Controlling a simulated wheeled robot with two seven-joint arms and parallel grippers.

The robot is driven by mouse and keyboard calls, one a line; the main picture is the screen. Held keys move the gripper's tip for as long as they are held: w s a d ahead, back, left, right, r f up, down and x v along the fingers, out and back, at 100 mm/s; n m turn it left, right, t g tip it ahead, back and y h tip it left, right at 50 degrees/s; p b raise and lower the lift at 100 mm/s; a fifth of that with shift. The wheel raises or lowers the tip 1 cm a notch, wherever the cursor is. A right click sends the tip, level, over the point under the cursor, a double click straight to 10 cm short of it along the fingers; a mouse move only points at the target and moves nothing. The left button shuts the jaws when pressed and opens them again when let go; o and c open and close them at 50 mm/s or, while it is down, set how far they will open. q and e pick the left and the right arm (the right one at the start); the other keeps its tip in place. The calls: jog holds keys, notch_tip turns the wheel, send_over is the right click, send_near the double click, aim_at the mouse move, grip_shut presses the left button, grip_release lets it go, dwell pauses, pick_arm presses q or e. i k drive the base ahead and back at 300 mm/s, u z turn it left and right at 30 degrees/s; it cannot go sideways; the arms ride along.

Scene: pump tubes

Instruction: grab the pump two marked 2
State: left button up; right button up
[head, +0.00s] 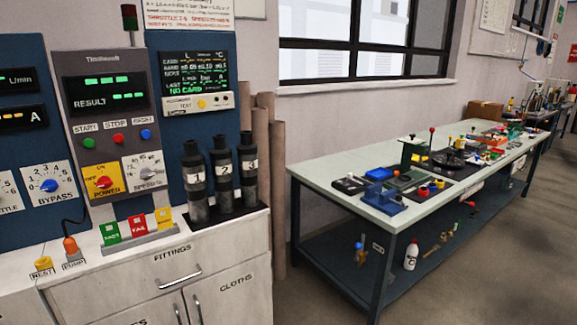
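Three dark grey pump tubes with white number labels stand upright in a row on a black mat (222,215) at the right end of the white cabinet top. The pump marked 2 (224,185) is the middle one. The pump marked 1 (195,190) stands close on its left. Neither of my grippers shows in the head view.
Test panels with dials and displays (103,90) rise behind the cabinet, and green, red and yellow blocks (137,223) sit left of the pumps. Brown tubes (262,140) lean behind them. A cluttered workbench (345,205) stands right, with floor between.

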aim_at(221, 156)
jog(key=u, duration=0.15)
jog(key=i, duration=1.25)
jog(key=u, duration=0.75)
